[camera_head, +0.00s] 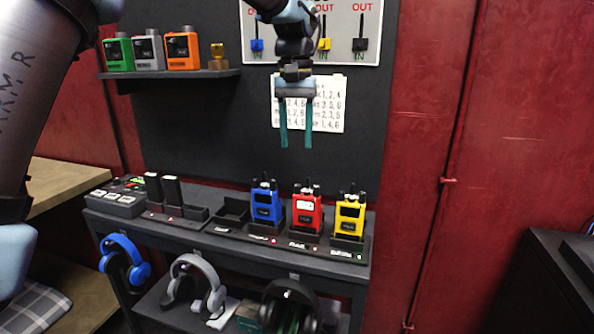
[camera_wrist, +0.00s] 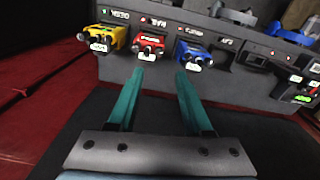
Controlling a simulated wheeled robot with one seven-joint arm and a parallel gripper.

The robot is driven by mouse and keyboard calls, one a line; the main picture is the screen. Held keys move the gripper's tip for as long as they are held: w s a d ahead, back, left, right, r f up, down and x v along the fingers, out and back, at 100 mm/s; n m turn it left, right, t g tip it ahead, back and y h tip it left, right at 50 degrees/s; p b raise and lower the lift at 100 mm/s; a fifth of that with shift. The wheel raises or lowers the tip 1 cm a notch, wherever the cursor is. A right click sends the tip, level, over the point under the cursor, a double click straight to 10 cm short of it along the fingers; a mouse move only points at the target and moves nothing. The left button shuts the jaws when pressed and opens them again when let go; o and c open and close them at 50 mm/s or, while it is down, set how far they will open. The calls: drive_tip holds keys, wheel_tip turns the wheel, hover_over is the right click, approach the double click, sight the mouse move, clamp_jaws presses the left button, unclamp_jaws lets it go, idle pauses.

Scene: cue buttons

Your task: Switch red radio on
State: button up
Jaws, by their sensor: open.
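The red radio (camera_head: 306,212) stands upright in a black charging cradle on the shelf, between the blue radio (camera_head: 265,207) and the yellow radio (camera_head: 348,217). Its small display is lit white. My gripper (camera_head: 295,143) hangs above the radios in front of the wall panel, its two teal fingers apart and empty, pointing down. In the wrist view my gripper (camera_wrist: 160,75) shows its fingers spread, with the red radio (camera_wrist: 148,45) beyond the tip of the left finger. The yellow radio (camera_wrist: 102,40) is to its left and the blue radio (camera_wrist: 195,52) to its right.
An empty cradle (camera_head: 231,212) and a charger with dark batteries (camera_head: 172,192) stand left of the radios. Headphones (camera_head: 198,284) hang below the shelf. A paper sheet (camera_head: 328,105) and a switch board (camera_head: 362,14) are on the wall behind my gripper.

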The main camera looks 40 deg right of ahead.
sight(297, 185)
wheel_tip(297, 185, down, 11)
drive_tip(key=m+p, duration=0.6)
drive_tip(key=m, duration=1.1)
drive_tip(key=shift+d, duration=0.1)
clamp_jaws()
